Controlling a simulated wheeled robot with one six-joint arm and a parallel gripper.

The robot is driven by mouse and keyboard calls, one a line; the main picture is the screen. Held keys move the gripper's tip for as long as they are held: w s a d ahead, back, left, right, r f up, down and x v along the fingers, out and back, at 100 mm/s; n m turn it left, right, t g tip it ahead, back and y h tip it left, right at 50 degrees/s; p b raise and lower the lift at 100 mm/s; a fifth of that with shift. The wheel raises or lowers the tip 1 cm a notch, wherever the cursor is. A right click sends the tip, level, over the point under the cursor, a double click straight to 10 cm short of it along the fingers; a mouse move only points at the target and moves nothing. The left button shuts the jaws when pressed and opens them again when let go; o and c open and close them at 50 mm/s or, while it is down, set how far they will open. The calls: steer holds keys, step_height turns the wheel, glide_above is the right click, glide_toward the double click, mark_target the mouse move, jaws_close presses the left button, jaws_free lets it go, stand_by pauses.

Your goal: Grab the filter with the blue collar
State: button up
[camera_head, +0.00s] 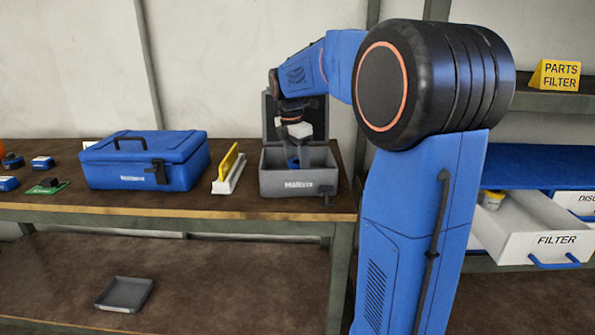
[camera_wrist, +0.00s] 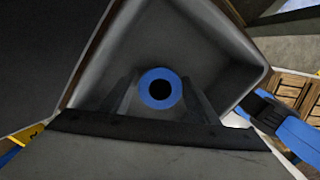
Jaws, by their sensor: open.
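The filter with the blue collar (camera_wrist: 147,92) stands inside an open grey case in the wrist view, its round blue ring and dark central hole facing the camera. In the head view a small blue part (camera_head: 293,163) shows inside the grey case (camera_head: 286,184), mostly hidden by the case wall and my gripper. My gripper (camera_head: 296,153) reaches down into the case from above. In the wrist view its two fingers (camera_wrist: 161,98) are apart, one on each side of the blue collar. I cannot tell whether either finger touches the filter.
The case's walls surround my gripper, with its raised lid (camera_head: 310,116) behind. A closed blue toolbox (camera_head: 140,165) and a yellow-and-white item (camera_head: 229,171) stand to the left. A grey tray (camera_head: 124,294) lies on the lower shelf.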

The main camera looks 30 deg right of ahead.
steer(key=shift+f, duration=0.1)
steer(key=c, duration=0.9)
steer(key=shift+c, duration=0.2)
